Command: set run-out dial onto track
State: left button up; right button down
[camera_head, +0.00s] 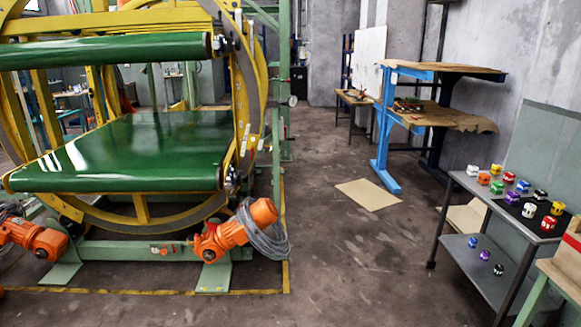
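A large yellow ring inverter (254,52) with a grey curved band (240,92) along its ring stands at the left. The band may be the track; I cannot tell for certain. Several small coloured items sit on a grey table at the right, among them a white one (472,170), an orange one (484,178), a red one (508,177) and a yellow one (557,208). They are too small to tell whether one is the run-out dial. Neither of my grippers is in view.
The grey table (470,184) has a lower shelf (462,255) with a few small items. Orange motors (225,230) and a coiled cable (266,235) jut out at the inverter's base. A blue-framed bench (381,150) stands behind. The middle floor is clear except for a flat tan sheet (368,194).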

aim_at(292, 100)
jog(key=i, duration=0.65)
jog(key=i+j+z, duration=0.1)
jog(key=i, duration=0.55)
jog(key=i+j, duration=0.1)
jog(key=i, duration=0.55)
jog(key=i+j+z, duration=0.1)
jog(key=i, duration=0.55)
jog(key=i+u, duration=0.15)
jog(key=i, duration=0.45)
jog(key=i+l+u, duration=0.1)
jog(key=i, duration=0.5)
jog(key=i+l+u, duration=0.15)
jog(key=i, duration=0.45)
